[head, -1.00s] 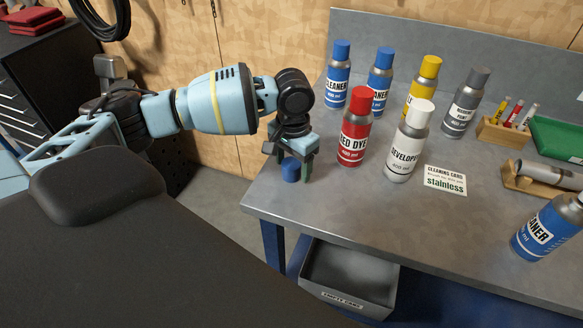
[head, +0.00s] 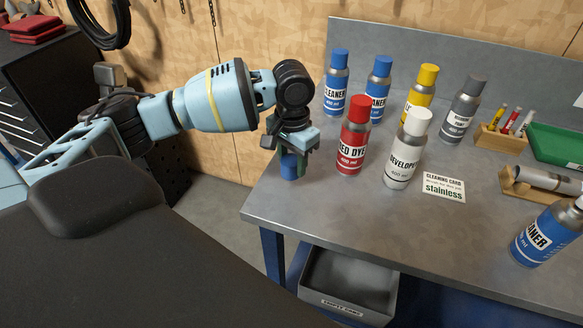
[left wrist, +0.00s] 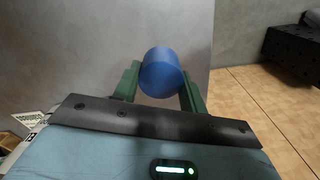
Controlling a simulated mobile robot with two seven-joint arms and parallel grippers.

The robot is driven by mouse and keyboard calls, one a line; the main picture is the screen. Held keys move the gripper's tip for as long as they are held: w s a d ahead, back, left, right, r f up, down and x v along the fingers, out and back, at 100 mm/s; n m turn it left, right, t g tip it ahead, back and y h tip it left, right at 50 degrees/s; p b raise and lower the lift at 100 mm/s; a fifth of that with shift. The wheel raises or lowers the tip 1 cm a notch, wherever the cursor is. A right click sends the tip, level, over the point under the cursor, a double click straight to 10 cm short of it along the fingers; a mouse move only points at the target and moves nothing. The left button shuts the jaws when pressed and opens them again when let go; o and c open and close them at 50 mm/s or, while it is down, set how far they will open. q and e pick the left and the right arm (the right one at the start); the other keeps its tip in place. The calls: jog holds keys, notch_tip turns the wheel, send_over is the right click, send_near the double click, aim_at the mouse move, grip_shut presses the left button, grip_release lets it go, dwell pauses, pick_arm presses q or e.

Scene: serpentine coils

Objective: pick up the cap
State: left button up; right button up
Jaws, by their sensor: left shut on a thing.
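The blue cap (head: 289,167) is between the green fingers of my left gripper (head: 291,163), near the left edge of the workbench top. In the left wrist view the same blue cap (left wrist: 161,74) sits between the two fingertips (left wrist: 160,82), which are shut on it. In the head view the cap is over the bench's left end; whether it touches the surface is hard to tell. My right gripper is not in view.
A red dye can (head: 352,138) and a white developer can (head: 406,150) stand just right of my left gripper. Several more cans stand behind. An empty-cans bin (head: 345,300) is below the bench (head: 330,215). The bench front is clear.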

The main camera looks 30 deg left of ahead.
pick_arm(q)
jog(key=d, duration=0.5)
jog(key=d+r, duration=0.1)
jog(key=d, duration=1)
jog(key=shift+s+r, duration=0.25)
jog(key=shift+s, duration=0.05)
